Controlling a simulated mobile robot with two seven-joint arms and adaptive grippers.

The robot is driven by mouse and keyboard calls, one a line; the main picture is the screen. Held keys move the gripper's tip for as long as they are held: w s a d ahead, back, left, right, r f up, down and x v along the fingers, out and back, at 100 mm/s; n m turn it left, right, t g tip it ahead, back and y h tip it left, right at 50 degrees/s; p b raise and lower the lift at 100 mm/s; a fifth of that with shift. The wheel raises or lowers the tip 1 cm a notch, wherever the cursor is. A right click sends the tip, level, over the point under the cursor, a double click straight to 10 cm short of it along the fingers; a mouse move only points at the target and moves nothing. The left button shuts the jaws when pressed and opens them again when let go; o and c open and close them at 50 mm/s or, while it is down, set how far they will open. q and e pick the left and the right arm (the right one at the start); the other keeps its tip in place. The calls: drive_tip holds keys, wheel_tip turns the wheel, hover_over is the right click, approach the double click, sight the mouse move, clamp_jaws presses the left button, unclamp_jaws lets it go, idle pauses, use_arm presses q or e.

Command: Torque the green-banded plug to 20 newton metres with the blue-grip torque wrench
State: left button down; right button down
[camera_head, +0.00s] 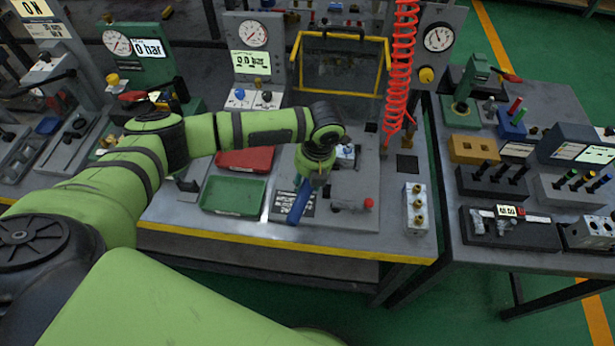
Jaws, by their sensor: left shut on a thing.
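My left arm reaches in from the left over the main bench. My left gripper (312,178) points down and is shut on the blue grip of a tool, which I take to be the torque wrench (299,204). The blue grip slants down toward the bench's front edge; the gripper hides the rest of the tool. A pale metal block with brass plugs (416,205) stands to the right of the gripper, apart from it. I cannot make out a green band on any plug there. My right gripper is not in view.
A green tray (233,195) and a red tray (245,160) lie left of the gripper. A fixture with a red-knobbed lever (352,205) is close on its right. A red coiled hose (400,70) hangs behind. The right table (490,257) holds tool racks and a caliper.

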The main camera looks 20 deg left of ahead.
use_arm(q)
drive_tip(key=shift+w+f+b, duration=0.1)
drive_tip(key=shift+f+b, duration=0.65)
drive_tip(key=shift+f, duration=0.5)
idle(0.3)
drive_tip(key=shift+a, duration=0.1)
drive_tip(key=shift+w+a+m+p, duration=0.1)
drive_tip(key=shift+a+m+p, duration=0.3)
drive_tip(key=shift+a+m, duration=0.7)
drive_tip(key=shift+a, duration=0.2)
drive_tip(key=shift+w+a+m+t, duration=0.2)
drive_tip(key=shift+a+m, duration=0.2)
drive_tip(key=shift+a, duration=0.25)
drive_tip(key=shift+w+a+m+t, duration=0.15)
drive_tip(key=shift+a+m, duration=0.25)
drive_tip(key=shift+a, duration=0.25)
